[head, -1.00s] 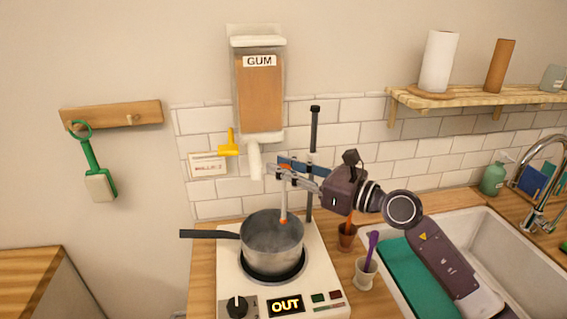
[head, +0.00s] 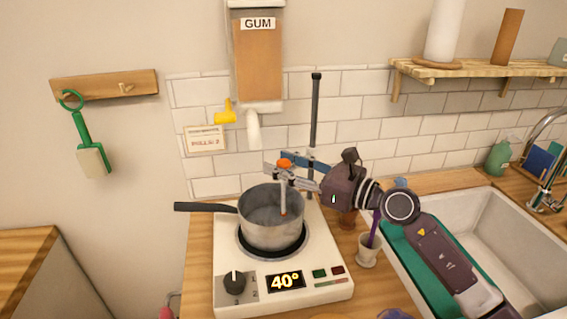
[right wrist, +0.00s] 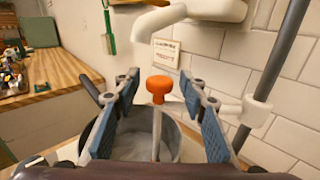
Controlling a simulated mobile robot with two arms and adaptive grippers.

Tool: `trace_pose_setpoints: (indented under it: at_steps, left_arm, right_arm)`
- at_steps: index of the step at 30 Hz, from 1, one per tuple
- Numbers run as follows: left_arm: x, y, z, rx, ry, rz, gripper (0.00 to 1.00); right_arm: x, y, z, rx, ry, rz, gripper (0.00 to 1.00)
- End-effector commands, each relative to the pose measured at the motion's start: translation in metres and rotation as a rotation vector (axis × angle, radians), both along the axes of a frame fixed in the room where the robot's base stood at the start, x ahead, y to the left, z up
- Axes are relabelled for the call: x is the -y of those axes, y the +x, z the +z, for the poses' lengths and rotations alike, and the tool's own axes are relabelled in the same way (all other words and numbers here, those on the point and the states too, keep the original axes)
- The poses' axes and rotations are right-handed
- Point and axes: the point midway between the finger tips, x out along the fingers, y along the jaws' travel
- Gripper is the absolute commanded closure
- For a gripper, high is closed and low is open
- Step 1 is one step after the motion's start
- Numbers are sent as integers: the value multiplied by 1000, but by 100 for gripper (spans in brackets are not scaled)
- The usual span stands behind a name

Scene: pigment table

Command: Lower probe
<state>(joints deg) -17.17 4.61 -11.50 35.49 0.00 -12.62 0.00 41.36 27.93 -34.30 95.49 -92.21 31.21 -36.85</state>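The probe (head: 283,199) is a thin pale rod with an orange knob (right wrist: 158,86) on top. It hangs upright from a clamp on a dark stand (head: 316,110), and its lower end is inside the steel pot (head: 258,232). The pot sits on the white hot plate (head: 228,262), whose display (head: 286,281) reads 40°. My right gripper (right wrist: 159,82) is open, with its blue-padded fingers on either side of the knob and visible gaps to it. It also shows above the pot in the head view (head: 276,170). My left gripper is not in view.
The gum dispenser (head: 258,70) hangs on the wall above the pot, with a yellow lever (head: 226,116). A card (head: 205,140) reads "PULLS: 2". A small white cup (head: 367,250) with a purple tool stands right of the hot plate, beside the sink (head: 478,235).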

Motion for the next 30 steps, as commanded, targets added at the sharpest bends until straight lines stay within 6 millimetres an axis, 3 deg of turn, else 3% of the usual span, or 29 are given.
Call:
trace_pose_setpoints:
  at_steps: [7, 11, 22, 30]
  left_arm:
    - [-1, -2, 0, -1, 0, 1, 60]
    - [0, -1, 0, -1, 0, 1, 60]
    - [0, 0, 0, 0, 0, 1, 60]
    - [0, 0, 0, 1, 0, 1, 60]
  right_arm:
    - [1, -1, 2, 3, 3, -1, 61]
    - [12, -7, 1, 2, 1, -2, 61]
    - [75, -49, 0, -1, -1, -3, 61]
    - [98, -65, 0, 0, 0, 0, 61]
